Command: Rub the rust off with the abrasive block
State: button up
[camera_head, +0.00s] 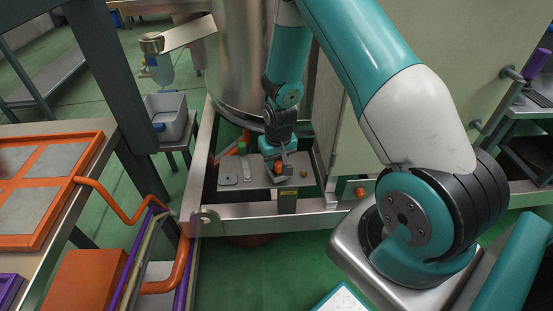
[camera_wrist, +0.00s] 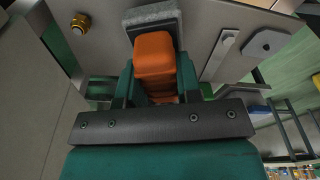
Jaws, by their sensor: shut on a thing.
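My gripper (camera_head: 277,160) reaches down over a grey metal panel (camera_head: 258,184) inside the machine's frame. In the wrist view my gripper (camera_wrist: 156,82) has its teal fingers shut on the abrasive block's orange grip (camera_wrist: 153,52). The block's grey abrasive pad (camera_wrist: 152,14) faces away from the gripper, toward the panel. I cannot tell whether the pad touches the panel. The orange grip also shows small in the head view (camera_head: 278,168). No rust is clearly visible; any patch under the pad is hidden.
A brass knob (camera_wrist: 80,24), a narrow plate (camera_wrist: 222,50) and a rounded plate (camera_wrist: 265,43) are on the panel near the block. The steel frame rail (camera_head: 245,218) crosses in front. A steel drum (camera_head: 236,75) stands behind. An orange-edged table (camera_head: 85,185) is at left.

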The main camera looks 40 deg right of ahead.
jog(key=shift+s+d, duration=0.7)
jog(key=shift+d, duration=0.35)
jog(key=shift+s+d, duration=0.7)
jog(key=shift+d, duration=0.3)
jog(key=shift+w+a+p, duration=0.2)
jog(key=shift+w+a, duration=0.5)
jog(key=shift+a, duration=0.35)
jog(key=shift+w+a+p, duration=0.2)
jog(key=shift+w+a, duration=0.5)
jog(key=shift+a, duration=0.3)
jog(key=shift+f+b, duration=0.4)
jog(key=shift+f, duration=0.2)
jog(key=shift+w+a, duration=0.7)
jog(key=shift+a, duration=0.35)
jog(key=shift+w+a, duration=0.65)
jog(key=shift+a, duration=0.35)
jog(key=shift+f, duration=0.1)
